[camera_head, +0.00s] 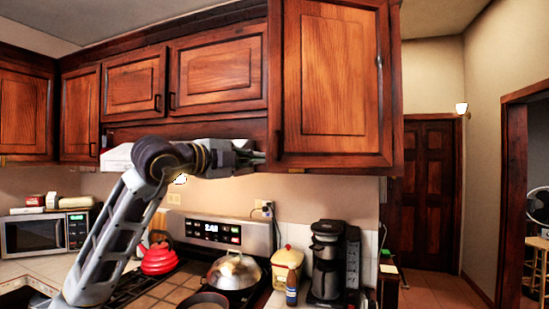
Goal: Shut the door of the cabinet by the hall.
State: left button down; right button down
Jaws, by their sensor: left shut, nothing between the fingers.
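The tall wooden cabinet by the hall has a panelled door (335,85) at upper centre right, with a hinge on its right edge. A dark handle (277,145) shows near its lower left edge. The door lies close to its frame; I cannot tell whether a small gap is left. My left gripper (258,158) is shut and empty, with its fingertips just left of the door's lower left corner. I cannot tell whether they touch it. My right gripper is out of view.
Below are a stove (215,232) with a red kettle (159,258) and a lidded pan (234,272), and a coffee maker (326,262). Shut cabinets (218,72) line the wall to the left. The hall with a dark door (426,195) opens at right.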

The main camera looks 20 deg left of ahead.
aim_at(274, 157)
pick_arm(q)
jog(key=shift+a+r, duration=0.15)
jog(key=shift+a, duration=0.05)
dwell(0.3)
jog(key=p+x, duration=0.1)
jog(key=x, duration=0.3)
jog(key=a+p+x, duration=0.1)
jog(key=p+x, duration=0.1)
jog(key=x, duration=0.1)
jog(key=w+a+p+x, duration=0.1)
jog(key=p+x, duration=0.1)
jog(key=x, duration=0.2)
jog(key=shift+w+d, duration=0.15)
jog(key=shift+w, duration=0.15)
jog(key=shift+w+p, duration=0.3)
jog(key=shift+w, duration=0.35)
jog(key=shift+a, duration=0.25)
